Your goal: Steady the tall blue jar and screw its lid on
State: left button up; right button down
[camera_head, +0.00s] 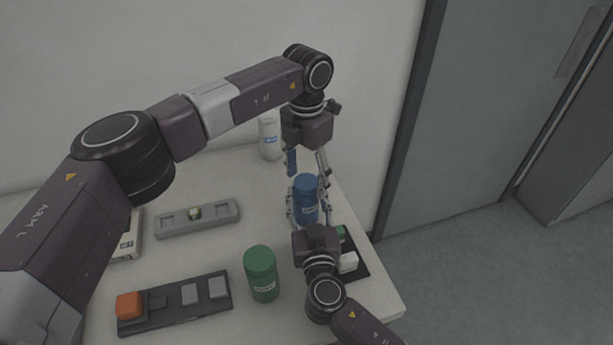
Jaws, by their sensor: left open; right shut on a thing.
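The tall blue jar (307,211) stands upright near the right side of the table. Its blue lid (306,183) sits on top; I cannot tell how tightly it is screwed. My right gripper (306,208) comes from the front and is shut on the jar's body, a finger on each side. My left gripper (307,168) points down from above, open, with its fingers apart around the space just above the lid. I cannot tell whether a finger touches it. A small blue patch shows at the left gripper's left finger; what it is stays unclear.
A green jar (262,276) stands in front left of the blue one. A white bottle (269,139) stands behind. A grey tray (214,223) and a dark tray with an orange block (130,306) lie left. A dark mat (358,268) with small blocks lies right, near the table's edge.

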pick_arm(q)
notch_tip(320, 180, up, 12)
dwell(0.4)
pick_arm(e)
jog(key=c, duration=1)
grip_release()
jog(key=s, duration=0.4)
jog(key=s+d, duration=0.1)
jog(key=s, duration=0.7)
jog(key=shift+d, duration=0.25)
jog(key=shift+r, duration=0.1)
